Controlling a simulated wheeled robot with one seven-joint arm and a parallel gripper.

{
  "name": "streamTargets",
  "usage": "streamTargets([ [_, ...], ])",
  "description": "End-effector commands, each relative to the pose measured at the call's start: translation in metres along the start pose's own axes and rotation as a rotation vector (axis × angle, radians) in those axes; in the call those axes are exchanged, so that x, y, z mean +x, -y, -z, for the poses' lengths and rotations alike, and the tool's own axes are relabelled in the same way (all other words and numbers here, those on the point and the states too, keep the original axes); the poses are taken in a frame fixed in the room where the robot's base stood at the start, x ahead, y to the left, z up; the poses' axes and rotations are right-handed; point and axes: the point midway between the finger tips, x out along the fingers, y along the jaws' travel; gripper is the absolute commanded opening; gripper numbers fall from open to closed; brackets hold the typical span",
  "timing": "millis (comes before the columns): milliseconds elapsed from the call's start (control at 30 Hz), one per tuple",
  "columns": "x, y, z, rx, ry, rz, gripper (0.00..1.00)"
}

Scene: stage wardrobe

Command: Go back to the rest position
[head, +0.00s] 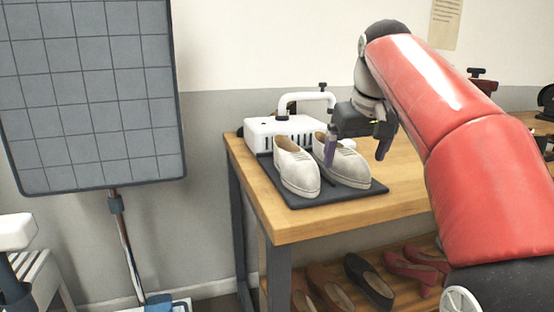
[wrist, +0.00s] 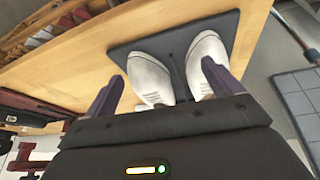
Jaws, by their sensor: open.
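My gripper (head: 357,146) is over the wooden table, close to a pair of off-white shoes on a dark mat (head: 292,201). The left shoe (head: 297,168) and the right shoe (head: 345,166) stand side by side with toes toward the table's front edge. In the wrist view my gripper (wrist: 160,85) has its two dark purple fingers spread apart, with one shoe (wrist: 150,76) between them and the other shoe (wrist: 205,62) partly behind the right finger. I cannot tell whether a finger touches a shoe. The red arm is mine and hides part of the table.
A white device with a curved handle (head: 282,132) stands behind the shoes. The table (head: 400,180) has a lower shelf with several shoes (head: 370,280). A tall grey gridded panel (head: 90,95) on a stand is at the left. A white stool (head: 35,270) is at the lower left.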

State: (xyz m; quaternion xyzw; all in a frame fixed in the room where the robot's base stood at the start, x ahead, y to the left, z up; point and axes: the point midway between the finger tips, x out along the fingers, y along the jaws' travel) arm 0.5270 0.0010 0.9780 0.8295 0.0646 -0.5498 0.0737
Motion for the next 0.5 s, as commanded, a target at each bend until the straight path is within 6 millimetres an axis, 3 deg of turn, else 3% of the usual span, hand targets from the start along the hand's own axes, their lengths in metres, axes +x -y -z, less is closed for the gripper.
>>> streamTargets([
  [267,0.002,0.01,-0.026,0.015,-0.005,-0.017,0.91],
  [500,0.011,0.022,-0.07,0.041,-0.017,-0.035,0.91],
])
